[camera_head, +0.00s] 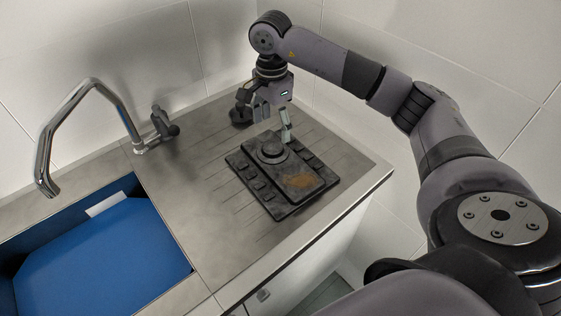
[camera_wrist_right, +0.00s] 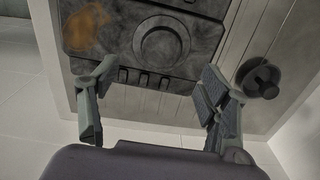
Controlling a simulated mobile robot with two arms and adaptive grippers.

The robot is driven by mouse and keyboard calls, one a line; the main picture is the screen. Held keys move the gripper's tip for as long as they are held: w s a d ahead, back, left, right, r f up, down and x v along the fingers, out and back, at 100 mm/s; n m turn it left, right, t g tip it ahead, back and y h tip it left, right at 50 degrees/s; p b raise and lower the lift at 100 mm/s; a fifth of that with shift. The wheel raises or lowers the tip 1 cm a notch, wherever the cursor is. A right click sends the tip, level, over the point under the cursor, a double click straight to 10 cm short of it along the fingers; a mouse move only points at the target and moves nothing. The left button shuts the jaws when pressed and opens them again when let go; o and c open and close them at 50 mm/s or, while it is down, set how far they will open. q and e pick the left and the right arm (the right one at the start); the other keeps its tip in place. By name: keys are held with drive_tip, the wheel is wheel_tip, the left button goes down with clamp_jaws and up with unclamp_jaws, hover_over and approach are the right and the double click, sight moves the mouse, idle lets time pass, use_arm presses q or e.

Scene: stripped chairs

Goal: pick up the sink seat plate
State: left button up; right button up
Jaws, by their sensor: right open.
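The sink seat plate appears to be the dark, worn rectangular plate (camera_head: 300,182) lying flat on the drainboard, with a raised round centre, small blocks along its edges and a rust-orange patch. In the right wrist view the plate (camera_wrist_right: 205,45) fills the upper part, with its round centre in plain sight. My right gripper (camera_head: 270,124) is above the plate's far edge, its fingers pointing down. It also shows in the right wrist view (camera_wrist_right: 158,82), open, with nothing between its fingers. My left gripper is in neither view.
A small dark knobbed object (camera_head: 240,115) stands behind the plate, close to my right gripper; it also shows in the wrist view (camera_wrist_right: 258,79). A tap (camera_head: 78,100) and a basin holding a blue panel (camera_head: 100,255) are at left. Tiled walls close off the back.

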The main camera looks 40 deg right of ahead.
sight(274, 145)
drive_tip(key=shift+f, duration=0.85)
drive_tip(key=shift+f+p, duration=0.55)
drive_tip(key=shift+p, duration=0.05)
wheel_tip(274, 145, down, 4)
drive_tip(key=shift+d+r+p, duration=0.1)
drive_tip(key=shift+r+p, duration=0.1)
drive_tip(key=shift+p, duration=0.65)
drive_tip(key=shift+f, duration=0.4)
drive_tip(key=shift+w, duration=0.1)
drive_tip(key=shift+c, duration=0.2)
drive_tip(key=shift+r, duration=0.1)
drive_tip(key=c, duration=1.6)
